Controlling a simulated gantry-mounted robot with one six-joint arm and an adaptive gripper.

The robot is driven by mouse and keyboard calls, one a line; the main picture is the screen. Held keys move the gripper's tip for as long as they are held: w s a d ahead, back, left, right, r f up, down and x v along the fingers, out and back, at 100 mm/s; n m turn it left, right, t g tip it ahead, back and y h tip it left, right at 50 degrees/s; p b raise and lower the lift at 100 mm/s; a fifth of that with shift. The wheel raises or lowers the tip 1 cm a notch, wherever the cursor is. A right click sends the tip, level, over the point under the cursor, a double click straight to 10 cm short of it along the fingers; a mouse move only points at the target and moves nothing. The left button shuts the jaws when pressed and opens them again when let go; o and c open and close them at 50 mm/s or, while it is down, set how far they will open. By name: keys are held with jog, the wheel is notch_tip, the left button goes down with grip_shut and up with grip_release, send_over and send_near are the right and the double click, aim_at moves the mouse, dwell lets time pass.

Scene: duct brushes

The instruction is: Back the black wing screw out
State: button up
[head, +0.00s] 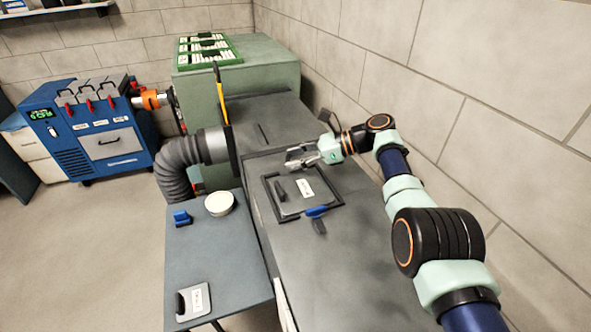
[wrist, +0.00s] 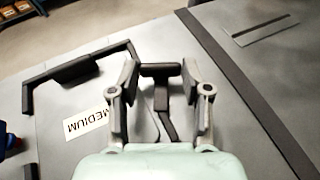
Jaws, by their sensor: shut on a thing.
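The black wing screw (wrist: 160,72) shows in the wrist view as a dark T shape with a cross-bar and a stem below it. My gripper (wrist: 159,78) is shut on it, with one grey finger at each end of the cross-bar. In the head view my gripper (head: 301,157) is at the far side of the hatch frame on the grey duct top, and it hides the screw there. How far the screw's thread is in or out cannot be seen.
A hatch plate labelled MEDIUM (head: 290,205) lies within a black frame, with a blue-handled item (head: 317,213) at its near edge. The side table (head: 225,255) holds a blue item (head: 181,218), a white round tub (head: 219,204) and a grey plate (head: 194,300). A block wall stands right.

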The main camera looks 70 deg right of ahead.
jog(key=shift+r, duration=0.15)
jog(key=o, duration=1.2)
jog(key=shift+c, duration=0.2)
jog(key=shift+s, duration=0.1)
jog(key=v, duration=0.7)
jog(key=shift+s+d+r, duration=0.1)
jog(key=shift+s+d, duration=0.05)
jog(key=shift+s, duration=0.1)
